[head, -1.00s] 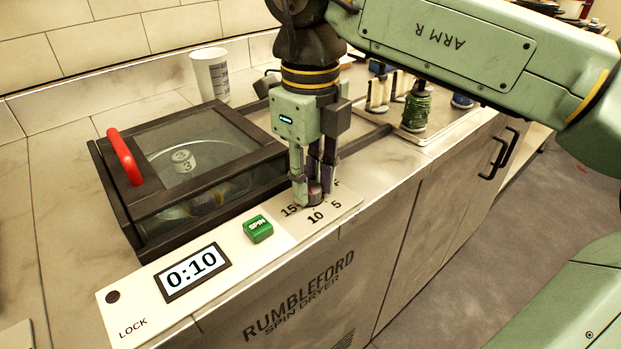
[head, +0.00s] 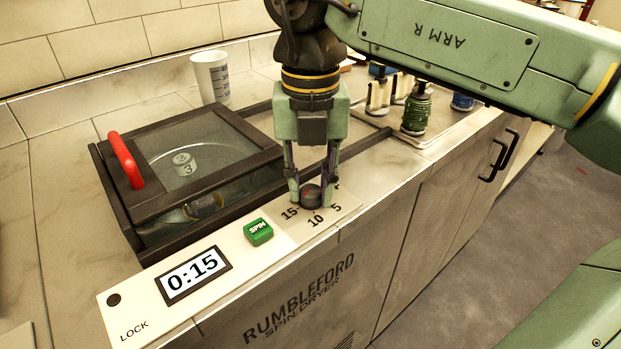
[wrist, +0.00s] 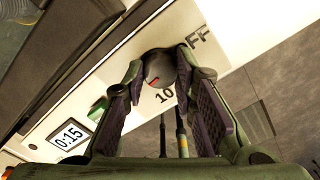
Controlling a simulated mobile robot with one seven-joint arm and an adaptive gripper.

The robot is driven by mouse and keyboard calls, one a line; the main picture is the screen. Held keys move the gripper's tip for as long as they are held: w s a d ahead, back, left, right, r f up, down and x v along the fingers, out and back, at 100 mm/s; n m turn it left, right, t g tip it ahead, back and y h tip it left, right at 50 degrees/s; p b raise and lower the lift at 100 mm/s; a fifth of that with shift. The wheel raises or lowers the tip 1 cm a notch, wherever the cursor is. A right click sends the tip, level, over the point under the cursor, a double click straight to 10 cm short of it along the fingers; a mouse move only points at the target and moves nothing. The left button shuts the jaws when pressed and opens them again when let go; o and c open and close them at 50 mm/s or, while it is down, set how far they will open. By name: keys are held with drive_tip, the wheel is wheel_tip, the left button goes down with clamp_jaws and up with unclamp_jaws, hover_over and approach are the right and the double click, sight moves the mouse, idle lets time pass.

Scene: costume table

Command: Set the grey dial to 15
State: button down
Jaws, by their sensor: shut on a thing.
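The grey dial (head: 311,194) sits on the spin dryer's pale panel, with 15, 10 and 5 printed around it. My gripper (head: 313,192) points down with its fingers on either side of the dial, shut on it. In the wrist view the dial (wrist: 159,69) shows between the fingertips, with a red mark on its top. The display (head: 193,274) reads 0:15. Part of the dial's scale is hidden behind my fingers.
A green SPIN button (head: 258,231) lies left of the dial. The dryer's dark-framed glass lid (head: 190,160) with a red handle (head: 125,160) is behind. A white cup (head: 211,76) and a tray with bottles (head: 416,110) stand farther back.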

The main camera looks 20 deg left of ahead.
sight(311, 190)
drive_tip(key=shift+m, duration=0.7)
drive_tip(key=c, duration=1.6)
unclamp_jaws()
drive_tip(key=shift+r, duration=0.1)
wheel_tip(311, 190, up, 7)
drive_tip(key=shift+r, duration=0.2)
